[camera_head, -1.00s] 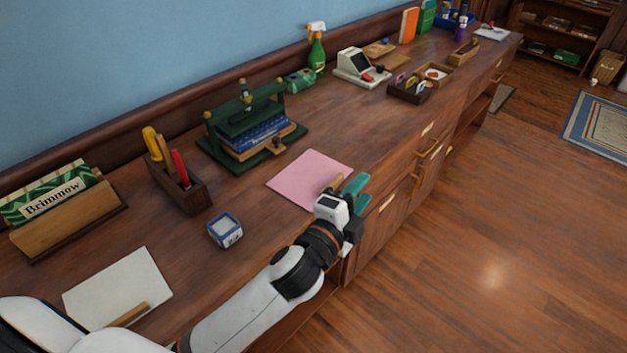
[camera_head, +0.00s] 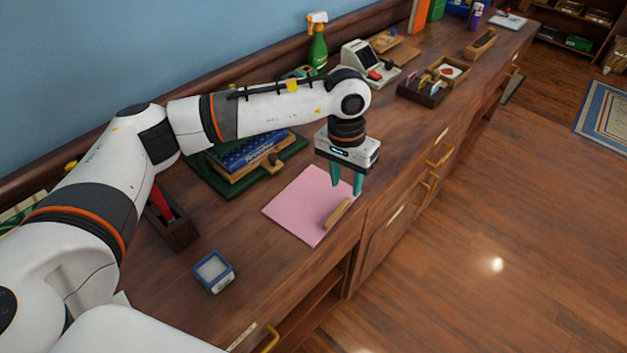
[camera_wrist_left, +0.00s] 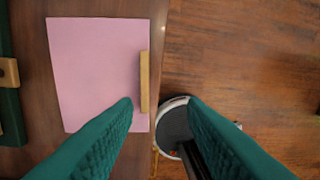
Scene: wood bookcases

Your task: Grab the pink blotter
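The pink blotter (camera_head: 297,207) lies flat on the wooden counter close to its front edge. A wooden strip (camera_head: 337,214) sits on it along the side nearest that edge. My left gripper (camera_head: 346,192) points down above the blotter's back right part, with teal fingers apart and nothing between them. In the left wrist view the blotter (camera_wrist_left: 92,65) lies at the left, with its strip (camera_wrist_left: 144,80) left of the gap between the fingers (camera_wrist_left: 160,106). The fingers appear above the blotter, not gripping it. My right gripper is not in view.
A book press (camera_head: 245,160) with a blue book stands behind the blotter. A small blue-edged box (camera_head: 213,271) and a pen holder (camera_head: 172,225) are to the left. A sorting tray (camera_head: 425,90) stands farther right. Counter is clear right of the blotter.

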